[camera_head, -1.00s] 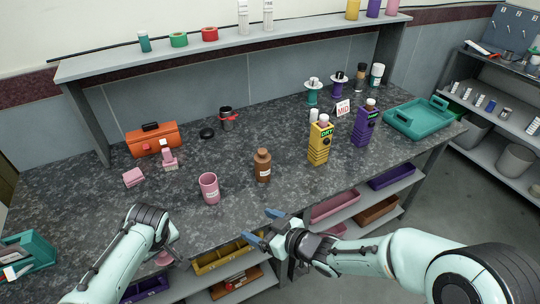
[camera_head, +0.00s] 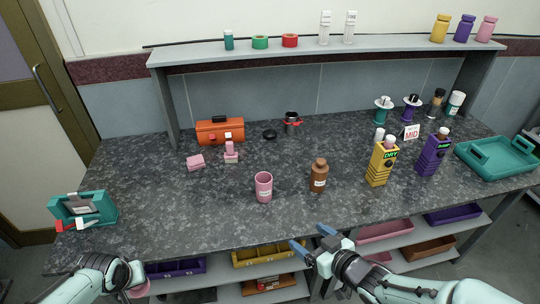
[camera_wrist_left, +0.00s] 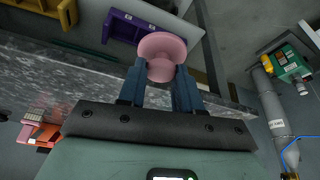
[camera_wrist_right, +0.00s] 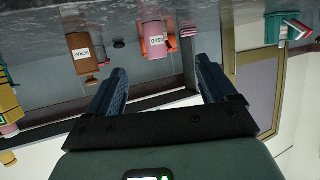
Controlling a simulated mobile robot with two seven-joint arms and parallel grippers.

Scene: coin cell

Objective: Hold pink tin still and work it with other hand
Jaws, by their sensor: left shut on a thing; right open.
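A pink round piece with a wide flared top, which looks like the pink tin (camera_wrist_left: 162,48), is between the fingers of my left gripper (camera_wrist_left: 160,82). The gripper is shut on it, in front of the bench edge and clear of the top. In the head view only part of this pink piece (camera_head: 139,290) shows at the bottom left, beside my left wrist. My right gripper (camera_head: 312,239) is open and empty at the bench's front edge, well to the right of the pink piece. The right wrist view shows nothing between its fingers (camera_wrist_right: 158,75).
A pink cup (camera_head: 264,188) and a brown bottle (camera_head: 319,176) stand near the bench front. Yellow (camera_head: 379,168) and purple (camera_head: 430,159) containers stand to the right. A teal holder (camera_head: 85,208) is at the left front corner. Open drawers (camera_head: 262,256) lie under the edge.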

